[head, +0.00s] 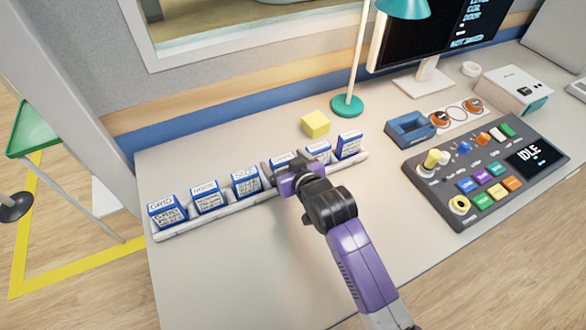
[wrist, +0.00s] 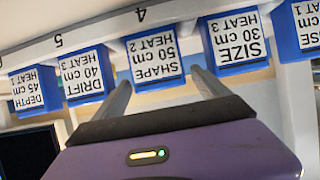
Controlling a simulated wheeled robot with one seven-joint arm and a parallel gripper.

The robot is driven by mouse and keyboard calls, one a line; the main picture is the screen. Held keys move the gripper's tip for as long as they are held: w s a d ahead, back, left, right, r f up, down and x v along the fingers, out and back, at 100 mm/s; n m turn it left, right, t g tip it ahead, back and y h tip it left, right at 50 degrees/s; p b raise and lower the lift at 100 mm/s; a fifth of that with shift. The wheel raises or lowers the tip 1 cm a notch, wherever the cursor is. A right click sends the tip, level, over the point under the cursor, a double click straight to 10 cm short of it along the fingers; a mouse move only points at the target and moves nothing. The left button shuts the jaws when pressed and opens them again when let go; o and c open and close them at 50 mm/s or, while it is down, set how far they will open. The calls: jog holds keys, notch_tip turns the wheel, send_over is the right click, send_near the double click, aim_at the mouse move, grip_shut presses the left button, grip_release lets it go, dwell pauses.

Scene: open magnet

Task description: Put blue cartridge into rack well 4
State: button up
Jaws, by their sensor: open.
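A white rack (head: 215,217) holds a row of several blue cartridges with white labels. The cartridge marked SHAPE (wrist: 155,57) stands at the rack number 4, which shows upside down in the wrist view. It also shows in the head view (head: 283,158), its lower part hidden by my gripper. My gripper (head: 290,180) is open at this cartridge. In the wrist view its fingers (wrist: 160,86) lie either side of the SHAPE cartridge's near end, with nothing clearly gripped. I cannot tell whether they touch it.
The SIZE cartridge (head: 245,181) and DRIFT cartridge (head: 318,151) stand close on either side. A yellow block (head: 315,124) sits behind the rack. A blue tray (head: 410,129) and control console (head: 484,170) stand to the right. The table front is clear.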

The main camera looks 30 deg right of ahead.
jog(key=v, duration=1.1)
jog(key=shift+s, duration=0.2)
jog(key=s+f, duration=0.3)
jog(key=s, duration=1.3)
jog(key=s+r+t, duration=0.1)
jog(key=s+r, duration=0.2)
jog(key=s, duration=0.5)
jog(key=s+r+t, duration=0.1)
jog(key=s+r, duration=0.3)
jog(key=s, duration=0.4)
jog(key=shift+s, duration=0.35)
jog(key=shift+r, duration=0.15)
